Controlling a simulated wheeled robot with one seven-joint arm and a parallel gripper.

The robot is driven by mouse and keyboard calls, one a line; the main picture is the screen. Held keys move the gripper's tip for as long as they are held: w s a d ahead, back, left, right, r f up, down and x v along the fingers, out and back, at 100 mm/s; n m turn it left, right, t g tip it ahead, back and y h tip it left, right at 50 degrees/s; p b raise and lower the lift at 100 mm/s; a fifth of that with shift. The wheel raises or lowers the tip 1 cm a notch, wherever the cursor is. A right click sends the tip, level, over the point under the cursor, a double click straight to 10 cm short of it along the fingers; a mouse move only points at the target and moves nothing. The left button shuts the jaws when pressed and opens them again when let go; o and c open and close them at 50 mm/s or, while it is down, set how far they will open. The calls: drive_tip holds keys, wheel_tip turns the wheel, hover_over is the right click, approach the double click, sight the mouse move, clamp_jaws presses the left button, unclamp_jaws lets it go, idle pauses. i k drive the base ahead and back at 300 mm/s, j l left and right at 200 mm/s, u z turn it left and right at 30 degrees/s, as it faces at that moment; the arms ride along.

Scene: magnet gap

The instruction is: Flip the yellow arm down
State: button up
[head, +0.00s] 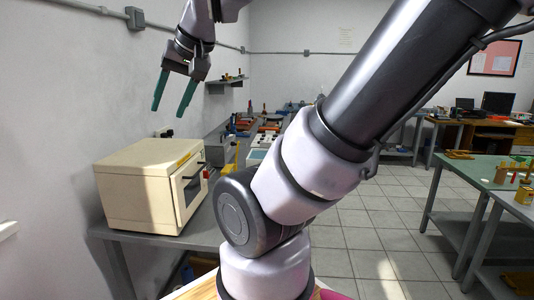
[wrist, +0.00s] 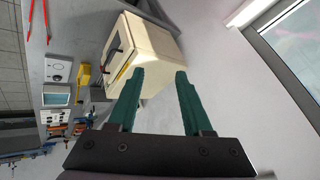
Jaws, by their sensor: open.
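A yellow part (head: 231,162), which appears to be the yellow arm, stands on the grey bench just behind the right side of a cream box-shaped oven. It is small and partly hidden in the head view, so its exact pose is unclear. It also shows in the wrist view (wrist: 84,75), left of the oven. My gripper (head: 168,112) has two green fingers, spread apart with nothing between them. It hangs in the air above the oven, near the left wall, apart from the yellow part. In the wrist view my gripper (wrist: 160,74) points toward the oven.
The cream oven (head: 137,188), with a dark door window, stands on the grey bench (head: 170,243). Farther back the bench holds several tools and boxes. A green-topped table (head: 480,178) stands at the right. The tiled floor between is clear. The wall is close on the left.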

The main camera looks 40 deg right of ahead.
sight(233, 144)
drive_tip(key=i+j+z, duration=0.2)
drive_tip(key=z, duration=0.2)
drive_tip(key=i+j+z, duration=0.1)
drive_tip(key=j+z, duration=0.3)
drive_tip(key=i+j+z, duration=0.1)
drive_tip(key=j+z, duration=0.75)
